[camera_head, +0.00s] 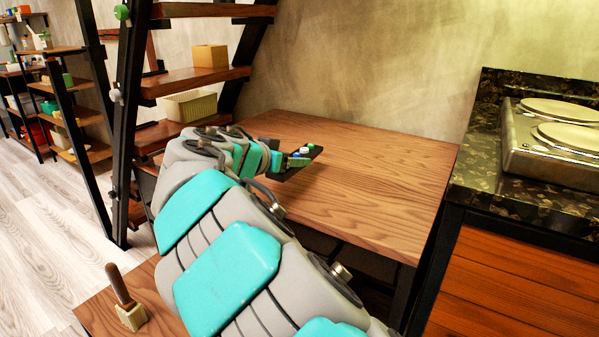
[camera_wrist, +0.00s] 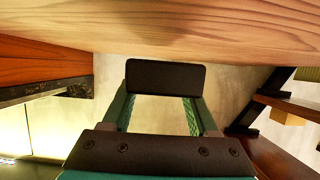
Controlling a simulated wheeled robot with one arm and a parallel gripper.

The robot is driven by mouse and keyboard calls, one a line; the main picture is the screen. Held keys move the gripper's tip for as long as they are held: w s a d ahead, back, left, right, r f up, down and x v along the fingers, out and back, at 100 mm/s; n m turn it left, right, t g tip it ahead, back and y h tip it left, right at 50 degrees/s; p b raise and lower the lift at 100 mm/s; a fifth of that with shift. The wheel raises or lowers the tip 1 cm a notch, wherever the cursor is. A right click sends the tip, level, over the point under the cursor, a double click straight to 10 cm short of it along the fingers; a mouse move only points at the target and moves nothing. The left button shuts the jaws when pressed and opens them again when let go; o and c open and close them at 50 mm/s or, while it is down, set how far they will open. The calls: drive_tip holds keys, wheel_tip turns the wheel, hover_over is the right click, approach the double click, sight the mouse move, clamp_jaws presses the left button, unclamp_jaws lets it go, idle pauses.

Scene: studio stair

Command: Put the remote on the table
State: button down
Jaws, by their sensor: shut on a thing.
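The remote (camera_head: 312,152) is a dark, flat bar with a few small coloured buttons, blue and green among them. My gripper (camera_head: 279,163) is shut on it. In the wrist view the remote (camera_wrist: 165,76) shows as a dark block across the tips of the two teal fingers (camera_wrist: 160,108). The table (camera_head: 385,165) has a brown wood-grain top. The remote appears over the left part of this top in the head view. I cannot tell whether it touches the wood. The wrist view shows wood grain (camera_wrist: 160,28) across its upper part.
A stair shelf with a yellow-brown box (camera_head: 210,56) and a pale basket (camera_head: 190,105) stands left of the table. A dark stone counter with a hob (camera_head: 550,140) stands at right. A wooden-handled tool (camera_head: 121,287) stands at lower left. The table's right part is clear.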

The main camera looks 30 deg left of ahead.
sight(297, 184)
drive_tip(key=shift+w+d+f, duration=0.1)
drive_tip(key=shift+w+d, duration=0.35)
drive_tip(key=shift+d, duration=0.25)
drive_tip(key=shift+f+p, duration=0.35)
drive_tip(key=shift+f, duration=1.4)
drive_tip(key=shift+f, duration=0.15)
drive_tip(key=shift+c, duration=0.9)
unclamp_jaws()
drive_tip(key=shift+r, duration=0.25)
drive_tip(key=shift+s, duration=0.35)
drive_tip(key=b+v, duration=0.2)
drive_tip(key=v, duration=0.9)
drive_tip(key=shift+r, duration=0.15)
